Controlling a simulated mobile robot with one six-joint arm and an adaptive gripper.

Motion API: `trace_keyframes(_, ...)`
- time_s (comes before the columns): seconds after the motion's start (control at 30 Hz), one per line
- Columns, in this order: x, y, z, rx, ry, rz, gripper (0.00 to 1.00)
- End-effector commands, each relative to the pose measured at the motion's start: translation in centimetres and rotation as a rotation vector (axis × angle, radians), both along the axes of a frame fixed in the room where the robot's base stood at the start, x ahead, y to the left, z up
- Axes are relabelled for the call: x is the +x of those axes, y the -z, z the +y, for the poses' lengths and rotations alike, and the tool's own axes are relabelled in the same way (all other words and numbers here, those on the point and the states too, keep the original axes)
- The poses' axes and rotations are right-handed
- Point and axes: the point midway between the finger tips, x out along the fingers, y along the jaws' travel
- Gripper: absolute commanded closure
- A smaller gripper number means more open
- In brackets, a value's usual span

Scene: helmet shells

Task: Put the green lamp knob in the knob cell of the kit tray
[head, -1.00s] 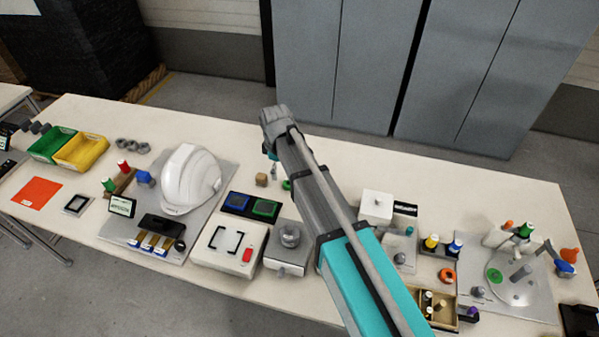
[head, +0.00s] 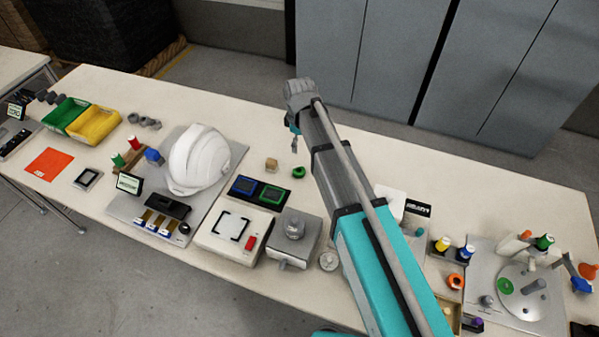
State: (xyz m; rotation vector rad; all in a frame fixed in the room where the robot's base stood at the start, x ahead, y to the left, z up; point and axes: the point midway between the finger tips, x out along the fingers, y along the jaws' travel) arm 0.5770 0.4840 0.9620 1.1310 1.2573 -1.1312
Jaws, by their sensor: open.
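A small round green piece (head: 298,172), which looks like the green lamp knob, lies on the white table just right of a small tan block. My gripper (head: 294,144) hangs from the end of my arm, above the table and a little behind the green piece in the picture. It is open, small in view, and nothing shows in it. A wooden compartment tray (head: 441,309), possibly the kit tray, shows only in part beside my arm at the lower right. My arm hides much of it, and I cannot tell which cell is the knob cell.
A tan block (head: 271,164) and a black holder with blue and green frames (head: 259,191) are close to the green piece. A white helmet (head: 199,158) stands to the left. A grey plate with a disc (head: 530,283) is at right. The table's back strip is mostly clear.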

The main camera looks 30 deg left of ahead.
Motion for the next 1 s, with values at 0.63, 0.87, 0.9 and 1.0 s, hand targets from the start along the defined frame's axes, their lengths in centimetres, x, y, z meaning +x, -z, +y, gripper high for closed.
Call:
trace_keyframes(0.63,-0.1,4.5,0.1,0.000,-0.002,0.000,0.00)
trace_keyframes(0.87,-0.1,6.3,0.2,0.000,-0.003,0.000,0.00)
trace_keyframes(0.9,-0.1,6.6,0.2,0.000,-0.003,0.000,0.00)
trace_keyframes(1.0,-0.1,7.4,0.2,0.000,-0.003,0.000,0.00)
